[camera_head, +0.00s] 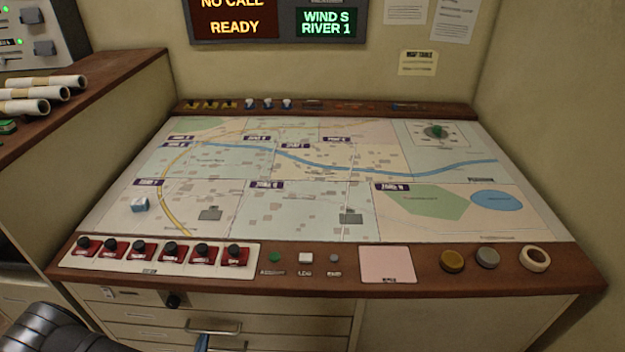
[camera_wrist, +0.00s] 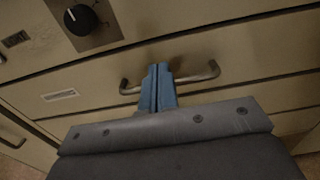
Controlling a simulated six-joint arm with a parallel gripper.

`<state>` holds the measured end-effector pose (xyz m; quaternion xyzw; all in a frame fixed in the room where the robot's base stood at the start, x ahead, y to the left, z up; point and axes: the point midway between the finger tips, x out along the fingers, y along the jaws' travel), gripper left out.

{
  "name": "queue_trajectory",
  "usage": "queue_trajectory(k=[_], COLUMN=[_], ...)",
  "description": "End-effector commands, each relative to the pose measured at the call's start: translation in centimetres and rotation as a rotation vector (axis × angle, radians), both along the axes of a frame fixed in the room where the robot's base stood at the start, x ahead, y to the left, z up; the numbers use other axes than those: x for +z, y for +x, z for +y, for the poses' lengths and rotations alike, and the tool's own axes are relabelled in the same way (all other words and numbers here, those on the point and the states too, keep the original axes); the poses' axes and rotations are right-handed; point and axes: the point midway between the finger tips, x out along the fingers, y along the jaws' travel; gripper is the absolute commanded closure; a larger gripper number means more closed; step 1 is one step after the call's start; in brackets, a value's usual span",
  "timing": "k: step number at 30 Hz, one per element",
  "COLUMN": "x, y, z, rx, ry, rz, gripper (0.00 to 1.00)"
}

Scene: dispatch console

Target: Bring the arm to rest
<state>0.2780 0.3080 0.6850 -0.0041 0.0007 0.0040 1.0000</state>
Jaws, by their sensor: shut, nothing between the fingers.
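My gripper (camera_wrist: 158,72) shows in the wrist view with its two blue fingers together and nothing between them. The fingers point at a drawer front and overlap the middle of a metal drawer handle (camera_wrist: 204,74). I cannot tell whether they touch it. In the head view my gripper (camera_head: 202,338) is a small blue tip at the bottom edge, just below the handle (camera_head: 213,326) of the desk's drawer. The rest of the gripper is out of that view.
The console desk (camera_head: 430,270) stands above the drawers, with a map (camera_head: 310,175) on top. Red switches (camera_head: 160,252) line its front left edge. A black knob (camera_head: 172,300) is on the cabinet front, also in the wrist view (camera_wrist: 80,19).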

Motion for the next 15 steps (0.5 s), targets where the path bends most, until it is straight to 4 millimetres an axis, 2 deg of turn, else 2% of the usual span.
queue_trajectory(k=[9, 15], x=[0.0, 0.0], y=[4.1, 5.7], z=[0.0, 0.0], rx=[-0.006, -0.008], ry=[0.005, 0.006], rz=[-0.001, -0.001], gripper=[1.0, 1.0])
